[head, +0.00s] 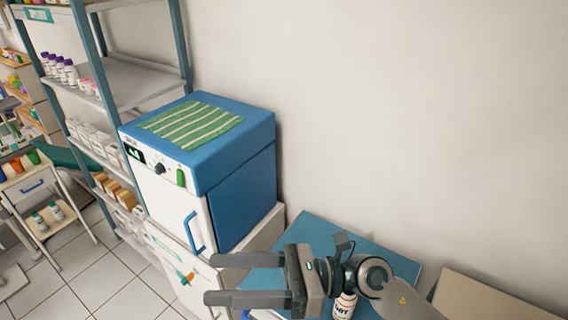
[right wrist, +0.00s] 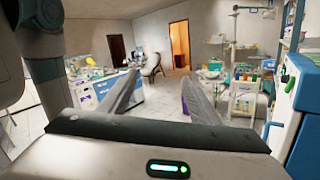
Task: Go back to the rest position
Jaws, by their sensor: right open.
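My right gripper (head: 208,279) is in the lower middle of the head view, its arm coming in from the lower right. Its two fingers point left and stand apart, with nothing between them. In the right wrist view the two fingers (right wrist: 160,100) spread apart in front of the room, also empty. My left gripper is not in the head view.
A blue and white box-shaped appliance (head: 236,196) with a striped green cloth (head: 192,124) on top stands on a white cabinet. A white bottle (head: 345,305) is partly hidden behind my right wrist. A metal shelf (head: 135,82) stands at left. Tiled floor (head: 125,297) is clear at lower left.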

